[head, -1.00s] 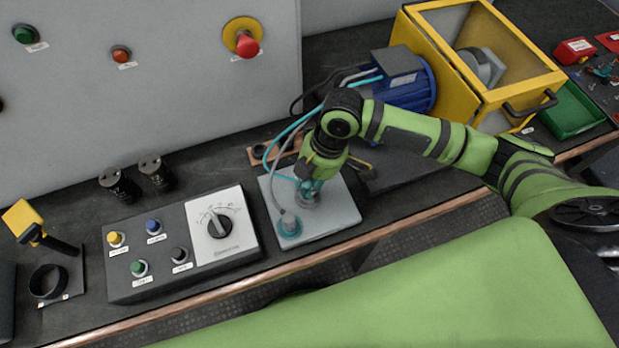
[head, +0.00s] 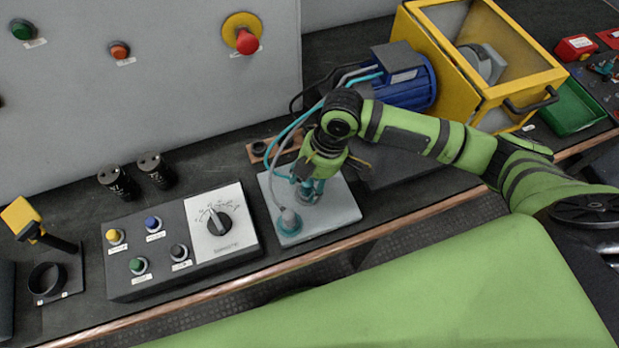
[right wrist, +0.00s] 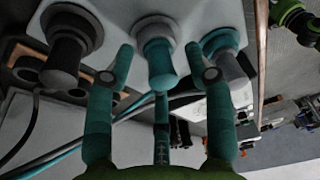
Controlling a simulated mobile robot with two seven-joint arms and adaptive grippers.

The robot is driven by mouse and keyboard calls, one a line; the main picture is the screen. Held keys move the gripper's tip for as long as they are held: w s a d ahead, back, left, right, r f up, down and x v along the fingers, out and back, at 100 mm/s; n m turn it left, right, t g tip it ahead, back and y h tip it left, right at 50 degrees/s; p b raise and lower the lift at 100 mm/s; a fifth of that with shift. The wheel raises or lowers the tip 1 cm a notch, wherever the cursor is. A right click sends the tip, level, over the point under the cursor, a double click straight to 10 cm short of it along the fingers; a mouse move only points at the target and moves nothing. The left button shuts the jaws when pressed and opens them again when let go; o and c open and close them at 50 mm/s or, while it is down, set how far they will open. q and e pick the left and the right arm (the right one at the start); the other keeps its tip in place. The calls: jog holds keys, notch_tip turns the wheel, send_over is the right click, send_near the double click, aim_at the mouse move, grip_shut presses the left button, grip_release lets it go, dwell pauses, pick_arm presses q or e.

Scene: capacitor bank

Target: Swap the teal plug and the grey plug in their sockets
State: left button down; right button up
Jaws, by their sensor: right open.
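The teal plug (right wrist: 160,62) stands in a grey-rimmed socket in the middle of the right wrist view. My right gripper (right wrist: 158,62) is open, with one finger on each side of this plug and gaps showing. In the head view the right gripper (head: 308,193) is low over the pale socket plate (head: 338,212) and hides most of the plug. The grey plug (head: 289,219) sits in a teal-rimmed socket at the plate's front; it also shows in the right wrist view (right wrist: 228,62), partly behind a finger. My left gripper is out of view.
Teal and grey cables run from the plugs toward the blue motor (head: 405,85). A control box (head: 180,245) stands left of the plate. A wooden bar (head: 262,152) lies behind it, and a yellow-framed enclosure (head: 490,75) stands at the back right.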

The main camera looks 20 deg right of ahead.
jog(key=v, duration=1.2)
jog(key=shift+s, duration=0.1)
